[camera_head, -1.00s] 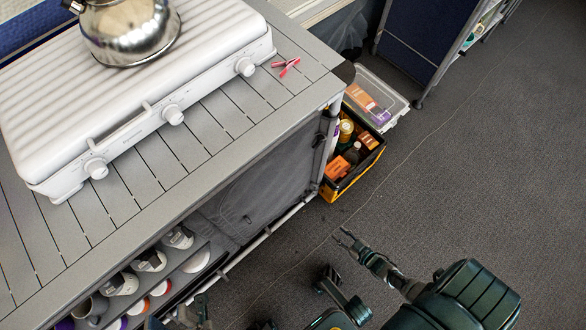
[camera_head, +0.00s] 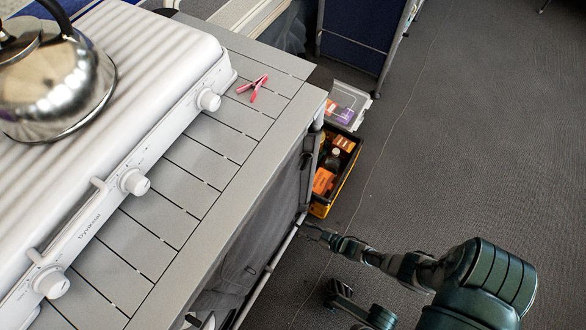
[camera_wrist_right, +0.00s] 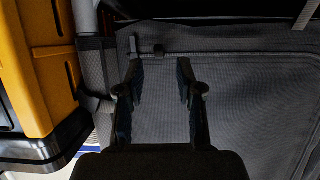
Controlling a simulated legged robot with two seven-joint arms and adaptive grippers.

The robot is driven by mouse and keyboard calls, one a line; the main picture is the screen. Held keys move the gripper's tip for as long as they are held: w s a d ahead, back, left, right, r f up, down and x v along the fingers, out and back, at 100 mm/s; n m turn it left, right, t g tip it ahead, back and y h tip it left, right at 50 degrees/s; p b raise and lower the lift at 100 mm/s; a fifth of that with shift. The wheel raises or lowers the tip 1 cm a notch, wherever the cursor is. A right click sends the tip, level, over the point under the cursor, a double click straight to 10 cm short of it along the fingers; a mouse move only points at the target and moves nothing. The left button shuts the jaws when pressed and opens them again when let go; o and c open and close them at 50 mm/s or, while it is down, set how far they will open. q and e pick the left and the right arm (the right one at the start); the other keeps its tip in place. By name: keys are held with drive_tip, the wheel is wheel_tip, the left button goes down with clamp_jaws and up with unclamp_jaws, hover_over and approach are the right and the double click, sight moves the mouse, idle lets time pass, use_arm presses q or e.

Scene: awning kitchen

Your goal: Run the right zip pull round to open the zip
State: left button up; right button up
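In the right wrist view a dark grey fabric panel (camera_wrist_right: 245,105) fills the middle and right, with a zip seam along its top (camera_wrist_right: 215,53). A small dark piece at the seam's left end (camera_wrist_right: 152,50) looks like the zip pull; it is too dark to be sure. My right gripper (camera_wrist_right: 160,82) is open and empty, its two fingers apart in front of the panel, with that piece just beyond the left fingertip. In the head view my right gripper (camera_head: 312,232) is low beside the unit's front corner.
A yellow and black crate (camera_head: 345,185) stands by the unit's corner, and its yellow side (camera_wrist_right: 55,85) is close on the left in the wrist view. The slatted worktop (camera_head: 190,165) overhangs the panel. Open grey floor (camera_head: 470,140) lies to the right.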

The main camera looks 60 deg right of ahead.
sight(297, 225)
drive_tip(key=b+x, duration=0.1)
drive_tip(key=x, duration=0.2)
drive_tip(key=shift+d+f, duration=0.15)
drive_tip(key=shift+f, duration=0.15)
drive_tip(key=shift+w, duration=0.25)
drive_tip(key=shift+w+r, duration=0.1)
drive_tip(key=shift+r, duration=0.1)
clamp_jaws()
